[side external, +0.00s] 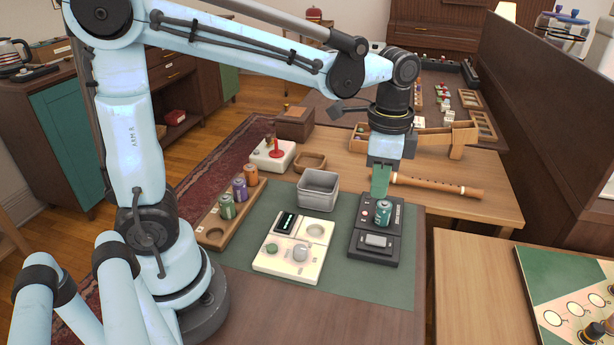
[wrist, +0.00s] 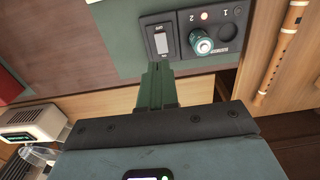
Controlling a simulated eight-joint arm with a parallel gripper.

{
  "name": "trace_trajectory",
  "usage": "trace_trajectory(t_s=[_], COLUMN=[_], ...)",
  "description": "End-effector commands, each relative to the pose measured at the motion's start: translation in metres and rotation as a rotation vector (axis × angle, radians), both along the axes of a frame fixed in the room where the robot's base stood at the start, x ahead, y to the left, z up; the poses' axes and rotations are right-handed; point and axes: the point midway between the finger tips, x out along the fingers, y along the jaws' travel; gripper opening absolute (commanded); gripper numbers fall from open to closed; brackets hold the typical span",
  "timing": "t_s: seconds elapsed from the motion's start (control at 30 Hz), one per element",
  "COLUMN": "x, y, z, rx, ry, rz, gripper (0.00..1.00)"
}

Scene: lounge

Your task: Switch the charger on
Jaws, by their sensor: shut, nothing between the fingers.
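The charger (side external: 361,258) is a black box on the green mat, with a rocker switch (side external: 377,240) at its near end. A teal battery (side external: 383,213) stands upright in one of its two wells.
A cream device (side external: 290,262) with a display stands left of the charger, with a grey bin (side external: 318,190) behind. A wooden rack (side external: 222,235) holds several batteries. A wooden flute (side external: 430,186) lies behind the charger. Bare mat lies in front.

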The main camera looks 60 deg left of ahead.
Motion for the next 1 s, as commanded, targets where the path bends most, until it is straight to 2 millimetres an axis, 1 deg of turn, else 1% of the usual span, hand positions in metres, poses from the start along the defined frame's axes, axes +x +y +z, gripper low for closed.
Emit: trace_trajectory(t_s=[0.03,0.3,0.6,0.8,1.0], x=[0.000,0.000,0.000,0.000,0.000], y=[0.000,0.000,0.000,0.000,0.000], z=[-0.008,-0.049,-0.089,-0.103,-0.107], rx=[0.000,0.000,0.000,0.000,0.000], ry=[0.000,0.000,0.000,0.000,0.000], rz=[0.000,0.000,0.000,0.000,0.000], gripper=[0.00,0.00,0.00,0.00,0.00])
